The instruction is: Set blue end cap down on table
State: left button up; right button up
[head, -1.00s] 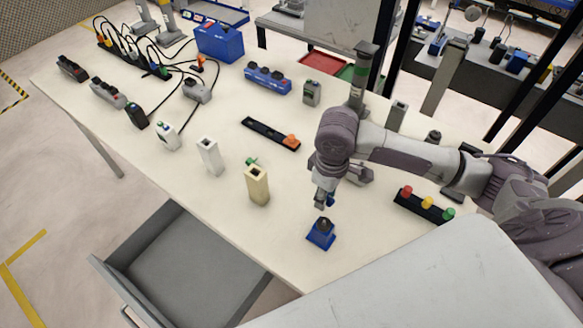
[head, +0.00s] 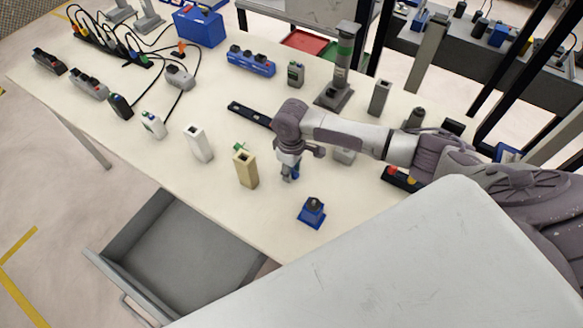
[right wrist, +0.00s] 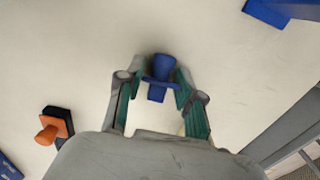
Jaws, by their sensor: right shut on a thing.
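My right gripper (head: 289,177) is low over the white table (head: 225,215), to the right of the cream block. In the right wrist view my right gripper (right wrist: 155,88) is shut on the blue end cap (right wrist: 161,68), which sits between the green-lined fingers. In the head view the cap (head: 296,170) is a small blue patch, mostly hidden by the gripper. I cannot tell whether the cap touches the table. My left gripper is not in view.
A blue block with a dark knob (head: 312,212) stands nearer the front edge. A cream block (head: 245,169) and a white block (head: 199,144) stand to the left. A black strip (head: 248,114) lies behind. An open grey drawer (head: 180,250) juts out below the table.

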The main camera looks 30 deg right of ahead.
jog(key=shift+f, duration=0.15)
jog(key=o, duration=1)
jog(key=shift+c, duration=0.2)
notch_tip(320, 180, up, 12)
jog(key=b, duration=0.1)
jog(key=shift+r, duration=0.2)
